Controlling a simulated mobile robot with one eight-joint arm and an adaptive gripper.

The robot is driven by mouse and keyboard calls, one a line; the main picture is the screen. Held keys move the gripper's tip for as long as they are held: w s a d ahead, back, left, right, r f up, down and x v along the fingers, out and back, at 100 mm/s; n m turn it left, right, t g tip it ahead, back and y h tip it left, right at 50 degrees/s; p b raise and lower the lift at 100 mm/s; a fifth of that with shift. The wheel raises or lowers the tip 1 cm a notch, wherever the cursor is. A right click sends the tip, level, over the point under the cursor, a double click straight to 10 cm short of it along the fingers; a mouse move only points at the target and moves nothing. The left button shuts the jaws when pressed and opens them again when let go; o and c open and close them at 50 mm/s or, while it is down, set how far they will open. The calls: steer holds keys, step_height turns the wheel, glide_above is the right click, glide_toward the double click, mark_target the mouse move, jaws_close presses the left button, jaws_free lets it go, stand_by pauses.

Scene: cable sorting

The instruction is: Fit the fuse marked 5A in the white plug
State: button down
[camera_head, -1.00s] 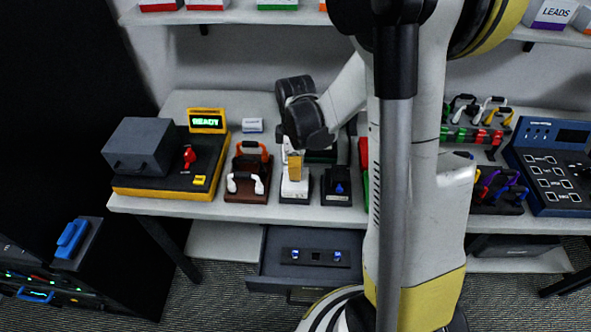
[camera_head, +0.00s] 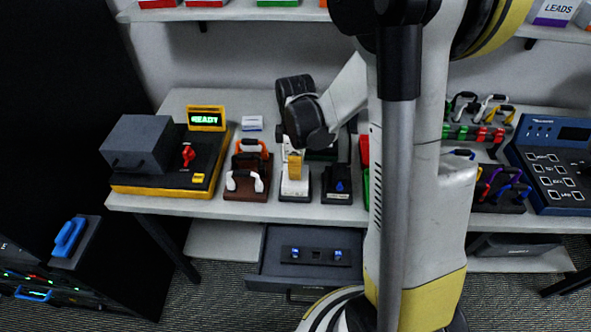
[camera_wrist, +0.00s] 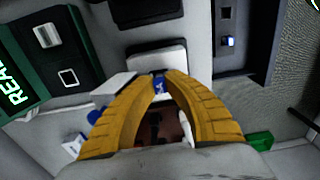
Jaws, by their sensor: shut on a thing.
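The white plug (camera_head: 294,188) stands on a dark base near the bench's front edge. My gripper (camera_head: 294,166), with yellow fingers, is low over this plug in the head view. In the wrist view my gripper (camera_wrist: 160,78) is shut on a small blue fuse (camera_wrist: 160,88) with a pale mark that I cannot read. The white plug (camera_wrist: 157,58) shows just beyond the fingertips there. The fingers hide part of the plug, and I cannot tell whether the fuse touches it.
A dark plug (camera_head: 337,187) stands close on the right, and a brown stand with white and orange handles (camera_head: 247,183) on the left. Below, an open drawer (camera_head: 270,272) holds a dark fuse tray (camera_head: 316,256) with two blue-marked pieces. A tester with a READY display (camera_head: 207,119) is further left.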

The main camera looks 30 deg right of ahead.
steer(key=c, duration=0.9)
jaws_free()
steer(key=shift+o, duration=0.2)
steer(key=shift+r, duration=0.1)
